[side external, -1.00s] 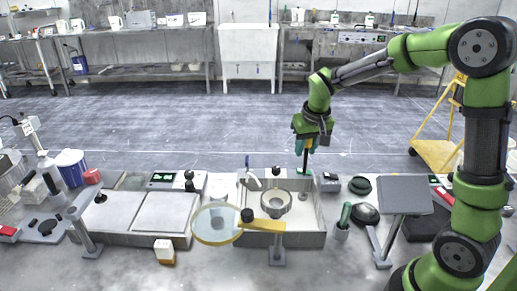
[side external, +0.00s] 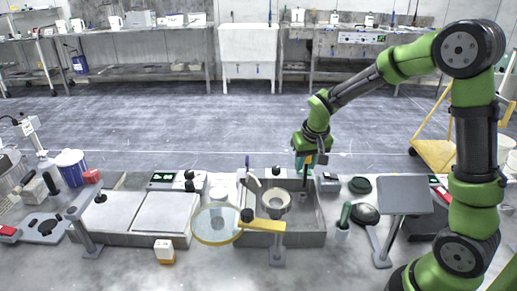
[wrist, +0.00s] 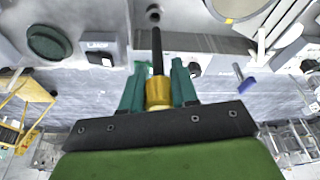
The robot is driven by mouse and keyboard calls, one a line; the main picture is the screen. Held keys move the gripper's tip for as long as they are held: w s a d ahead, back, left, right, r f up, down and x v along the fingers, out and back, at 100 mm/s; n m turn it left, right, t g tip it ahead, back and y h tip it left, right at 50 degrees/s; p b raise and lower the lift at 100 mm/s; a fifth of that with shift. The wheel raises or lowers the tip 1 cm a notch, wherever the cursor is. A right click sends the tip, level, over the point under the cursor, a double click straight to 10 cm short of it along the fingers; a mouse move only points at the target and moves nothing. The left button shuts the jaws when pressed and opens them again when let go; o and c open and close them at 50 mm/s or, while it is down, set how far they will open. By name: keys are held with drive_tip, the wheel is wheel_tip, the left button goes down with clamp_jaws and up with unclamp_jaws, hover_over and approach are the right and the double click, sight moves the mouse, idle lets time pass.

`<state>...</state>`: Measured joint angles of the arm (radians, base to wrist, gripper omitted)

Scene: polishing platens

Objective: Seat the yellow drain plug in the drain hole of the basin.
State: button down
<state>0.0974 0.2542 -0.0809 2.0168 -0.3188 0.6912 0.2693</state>
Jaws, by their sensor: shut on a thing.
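My gripper (side external: 306,163) points down over the right back part of the grey basin (side external: 312,239). Its teal fingers (wrist: 157,84) are shut on the yellow drain plug (wrist: 158,95). A long dark stem (wrist: 156,48) extends from the plug. In the side view, a bit of the plug's yellow shows between the fingers, and the stem reaches down into the basin area. In the wrist view, a dark round hole (wrist: 153,13), apparently the drain hole, lies just beyond the stem's end. I cannot tell whether they touch. The basin hides the hole in the side view.
A pale ring-shaped piece (side external: 276,201) sits in the basin. A small grey box (side external: 328,182) and a dark green round piece (side external: 359,185) lie right of the basin. A grey panel (side external: 405,195) stands farther right.

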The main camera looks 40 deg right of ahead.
sight(304, 175)
drive_tip(key=shift+f, duration=1)
drive_tip(key=shift+f, duration=1.3)
idle(0.6)
drive_tip(key=c, duration=0.8)
unclamp_jaws()
drive_tip(key=shift+r, duration=0.1)
drive_tip(key=v, duration=1.6)
drive_tip(key=shift+s+a+r, duration=0.1)
drive_tip(key=shift+a+r, duration=0.05)
drive_tip(key=shift+r, duration=0.2)
